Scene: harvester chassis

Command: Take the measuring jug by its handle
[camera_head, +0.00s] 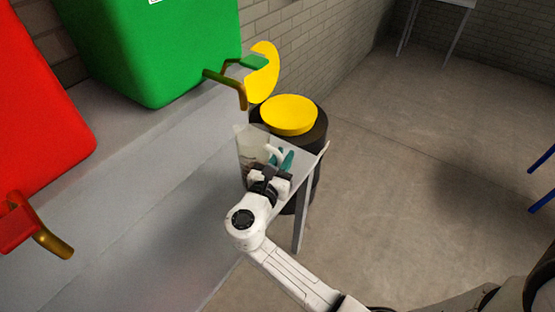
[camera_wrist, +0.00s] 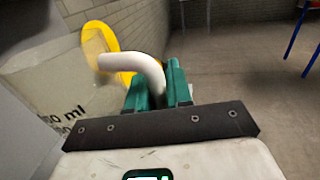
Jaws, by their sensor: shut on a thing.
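The measuring jug (camera_head: 249,146) is translucent and stands upright near the end of the grey bench. Its wall with "ml" markings (camera_wrist: 50,95) fills the left of the wrist view. Its white curved handle (camera_wrist: 140,62) points towards my gripper (camera_wrist: 158,82). The teal fingers are shut on the lower part of the handle, one on each side. In the head view my gripper (camera_head: 283,160) is at the jug's right side, and my wrist hides the jug's lower part. I cannot tell whether the jug's base touches the bench.
A green container (camera_head: 150,50) and a red container (camera_head: 40,100) with brass-coloured taps stand along the grey bench (camera_head: 150,210). A black barrel with a yellow lid (camera_head: 288,114) stands just behind the jug. A yellow disc (camera_head: 262,75) is beside the green tap.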

